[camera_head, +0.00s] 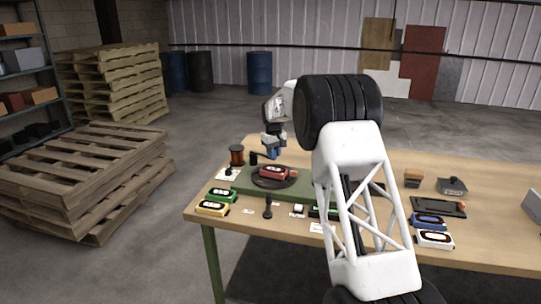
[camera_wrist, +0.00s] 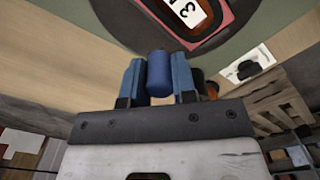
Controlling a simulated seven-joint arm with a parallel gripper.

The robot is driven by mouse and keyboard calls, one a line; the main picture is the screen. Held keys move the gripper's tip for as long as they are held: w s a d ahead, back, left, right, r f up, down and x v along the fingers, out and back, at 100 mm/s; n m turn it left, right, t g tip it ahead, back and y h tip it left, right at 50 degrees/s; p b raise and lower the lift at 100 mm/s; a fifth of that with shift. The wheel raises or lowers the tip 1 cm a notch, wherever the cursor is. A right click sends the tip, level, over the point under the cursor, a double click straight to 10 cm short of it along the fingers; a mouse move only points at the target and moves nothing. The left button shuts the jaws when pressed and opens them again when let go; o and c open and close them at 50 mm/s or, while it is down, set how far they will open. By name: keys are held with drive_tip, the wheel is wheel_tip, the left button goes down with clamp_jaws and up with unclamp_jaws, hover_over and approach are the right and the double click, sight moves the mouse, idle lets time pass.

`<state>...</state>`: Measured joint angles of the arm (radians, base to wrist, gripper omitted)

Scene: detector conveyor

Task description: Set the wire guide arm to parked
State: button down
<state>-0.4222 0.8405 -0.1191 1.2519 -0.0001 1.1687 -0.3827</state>
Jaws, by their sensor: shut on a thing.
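My gripper (camera_head: 273,153) is low over the back left of the bench, just behind the round dark turntable. In the wrist view its two blue fingers (camera_wrist: 157,82) are shut on a blue cylindrical knob (camera_wrist: 159,72) between them. The wire guide arm (camera_head: 261,155) shows as a thin black bar from a short black post towards my fingers; the knob seems to be its handle, but the joint is hidden. A red detector (camera_head: 275,172) lies on the turntable (camera_head: 258,181), beside my gripper. It also shows in the wrist view (camera_wrist: 187,20).
A copper-coloured spool (camera_head: 237,155) stands left of the post. A white card (camera_head: 228,174) with a small dark piece lies near the left edge. Green (camera_head: 222,195) and yellow (camera_head: 212,208) detectors lie in front. Blue (camera_head: 428,220) and white (camera_head: 434,239) ones lie right.

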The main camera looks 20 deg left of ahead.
drive_tip(key=w+n, duration=0.5)
drive_tip(key=shift+w+d, duration=0.25)
drive_tip(key=shift+d, duration=0.1)
drive_tip(key=shift+w+a+r+n, duration=0.1)
drive_tip(key=shift+w+a+n, duration=0.1)
drive_tip(key=shift+w+n, duration=0.6)
drive_tip(key=shift+w+a+n, duration=0.15)
drive_tip(key=shift+w+n, duration=0.4)
drive_tip(key=shift+n, duration=0.35)
drive_tip(key=c, duration=0.9)
unclamp_jaws()
wheel_tip(320, 180, up, 8)
drive_tip(key=shift+f, duration=0.15)
